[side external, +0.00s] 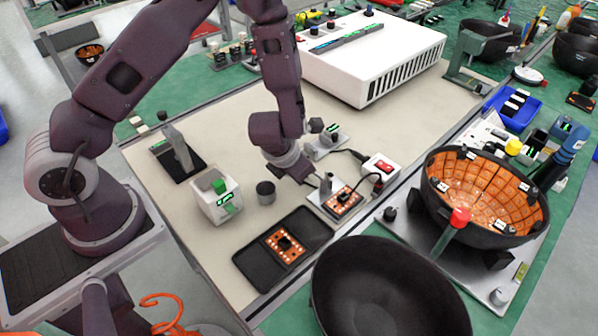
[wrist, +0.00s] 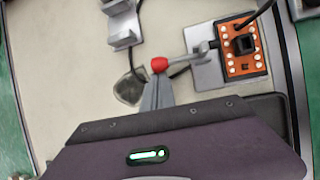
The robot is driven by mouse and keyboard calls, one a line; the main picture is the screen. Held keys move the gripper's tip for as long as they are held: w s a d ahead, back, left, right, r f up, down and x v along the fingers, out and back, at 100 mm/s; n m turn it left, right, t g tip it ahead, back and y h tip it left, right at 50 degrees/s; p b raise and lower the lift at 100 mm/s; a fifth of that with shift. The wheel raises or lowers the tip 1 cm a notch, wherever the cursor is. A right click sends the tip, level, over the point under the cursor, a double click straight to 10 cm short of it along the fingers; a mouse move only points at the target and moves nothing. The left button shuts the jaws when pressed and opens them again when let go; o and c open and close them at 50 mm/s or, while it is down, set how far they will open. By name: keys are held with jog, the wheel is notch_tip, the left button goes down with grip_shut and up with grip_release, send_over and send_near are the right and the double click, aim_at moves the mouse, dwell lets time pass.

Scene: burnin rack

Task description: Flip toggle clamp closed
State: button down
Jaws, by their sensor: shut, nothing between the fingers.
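The toggle clamp (wrist: 205,48) is grey metal with a lever ending in a red knob (wrist: 159,64). It stands on a metal plate (wrist: 207,72) at the left edge of an orange circuit board (wrist: 242,62). The lever points away from the board; its height is hard to judge. My gripper (wrist: 158,82) is shut and empty, its fingertips right at the red knob; I cannot tell whether they touch. In the side external view, the board (side external: 345,197) and clamp (side external: 326,184) sit just right of my gripper (side external: 308,180), which hides the knob.
A dark tray (side external: 246,270) with another orange board lies in front. A dark cylinder (side external: 265,194) and a white box with a green top (side external: 214,203) stand left. A white box with a red switch (side external: 380,168) is right, near large black bowls (side external: 385,290). A cable runs to the board.

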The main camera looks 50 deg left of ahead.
jog(key=shift+d+r, duration=0.1)
jog(key=shift+r, duration=0.4)
jog(key=shift+w+d+r, duration=0.1)
jog(key=shift+d+r, duration=0.1)
jog(key=shift+r, duration=0.3)
jog(key=shift+d+r, duration=0.25)
jog(key=y, duration=0.1)
jog(key=d+r+y, duration=0.1)
jog(key=shift+m+y, duration=0.4)
jog(key=y, duration=0.1)
jog(key=d+r+y, duration=0.1)
jog(key=shift+m+y, duration=0.3)
jog(key=d+y, duration=0.1)
jog(key=y, duration=0.1)
jog(key=d+m+t+y, duration=0.1)
jog(key=y, duration=0.1)
jog(key=shift+d+r, duration=0.1)
jog(key=shift+r, duration=0.4)
